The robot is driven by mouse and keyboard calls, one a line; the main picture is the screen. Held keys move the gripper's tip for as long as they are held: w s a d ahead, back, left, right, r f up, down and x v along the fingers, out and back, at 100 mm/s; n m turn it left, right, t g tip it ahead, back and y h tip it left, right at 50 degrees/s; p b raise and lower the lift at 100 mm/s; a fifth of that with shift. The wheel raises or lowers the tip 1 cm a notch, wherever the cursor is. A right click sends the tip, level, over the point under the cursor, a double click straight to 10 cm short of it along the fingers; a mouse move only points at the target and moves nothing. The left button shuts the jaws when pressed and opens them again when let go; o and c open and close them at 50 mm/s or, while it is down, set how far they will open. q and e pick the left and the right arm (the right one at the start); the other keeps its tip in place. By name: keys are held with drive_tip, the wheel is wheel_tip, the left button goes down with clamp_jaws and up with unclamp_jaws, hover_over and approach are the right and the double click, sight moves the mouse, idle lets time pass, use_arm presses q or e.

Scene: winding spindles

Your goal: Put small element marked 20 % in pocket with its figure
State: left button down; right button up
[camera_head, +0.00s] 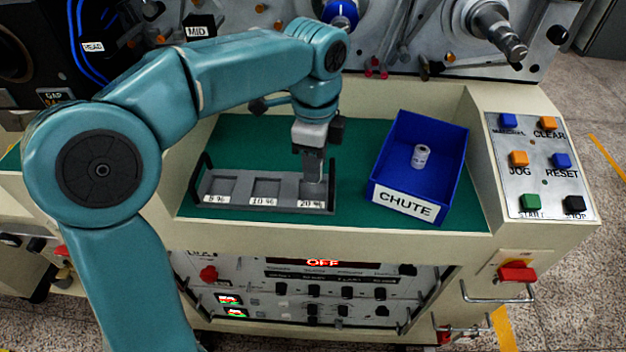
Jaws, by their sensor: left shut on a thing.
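A grey tray (238,204) with a row of pockets labelled 8 %, 10 % and 20 % lies on the green mat. The 8 % pocket (219,186) and the 10 % pocket (265,188) look empty. My left gripper (313,176) points down at the 20 % pocket, at the tray's right end. It is shut on a small element, which the fingers hide, so I cannot read its mark. I cannot tell whether the element touches the pocket floor. The 20 % label (311,204) shows in front of the fingers. My right gripper is not in view.
A blue bin marked CHUTE (403,203) stands right of the tray, with a small white cylinder (421,157) inside. A button panel (541,172) is at the right. Spindles and knobs rise behind the mat. Green mat (350,215) is free between tray and bin.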

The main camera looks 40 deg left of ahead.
use_arm(q)
wheel_tip(320, 180, down, 4)
drive_tip(key=shift+s+b, duration=0.15)
drive_tip(key=shift+b, duration=0.25)
drive_tip(key=shift+f, duration=0.15)
drive_tip(key=shift+f, duration=0.15)
drive_tip(key=c, duration=0.8)
unclamp_jaws()
